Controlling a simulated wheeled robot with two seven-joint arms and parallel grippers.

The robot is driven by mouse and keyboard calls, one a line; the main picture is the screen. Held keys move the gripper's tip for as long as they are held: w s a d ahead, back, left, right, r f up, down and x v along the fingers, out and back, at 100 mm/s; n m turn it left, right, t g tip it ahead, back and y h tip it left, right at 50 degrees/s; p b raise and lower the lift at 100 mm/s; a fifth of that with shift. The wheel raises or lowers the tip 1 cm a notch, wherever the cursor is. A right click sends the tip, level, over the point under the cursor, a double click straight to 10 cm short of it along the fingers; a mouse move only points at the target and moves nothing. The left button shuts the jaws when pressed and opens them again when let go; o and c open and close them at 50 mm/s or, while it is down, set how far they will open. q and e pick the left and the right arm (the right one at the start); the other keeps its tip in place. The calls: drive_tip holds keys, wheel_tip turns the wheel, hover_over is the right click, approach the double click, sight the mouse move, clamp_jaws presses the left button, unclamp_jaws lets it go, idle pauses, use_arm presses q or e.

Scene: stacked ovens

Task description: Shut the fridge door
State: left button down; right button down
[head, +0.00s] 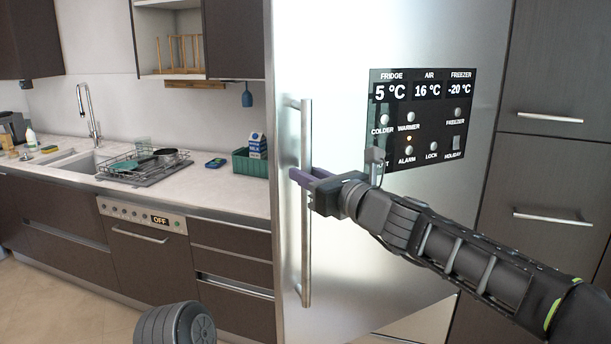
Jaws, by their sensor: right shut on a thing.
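The fridge door (345,245) is a tall brushed-steel panel in the middle of the head view. It carries a black display (422,115) reading 5 °C, 16 °C and -20 °C. A vertical bar handle (306,250) runs near its left edge. My right gripper (303,178) is at mid-height of the handle, shut on it, with the arm reaching in from the right across the door. I see no clear gap along the door's left edge, and I cannot tell whether it is fully shut. My left gripper is out of view.
Left of the fridge is a counter (215,187) with a sink (72,163), a dish rack (140,165), a green crate (250,163) and a milk carton (257,145). Dark cabinets (550,175) stand to the right. Open tiled floor (60,310) lies at lower left.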

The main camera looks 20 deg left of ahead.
drive_tip(key=shift+a, duration=0.1)
drive_tip(key=c, duration=1.3)
unclamp_jaws()
drive_tip(key=b+v, duration=0.2)
drive_tip(key=v, duration=0.6)
drive_tip(key=shift+w, duration=0.1)
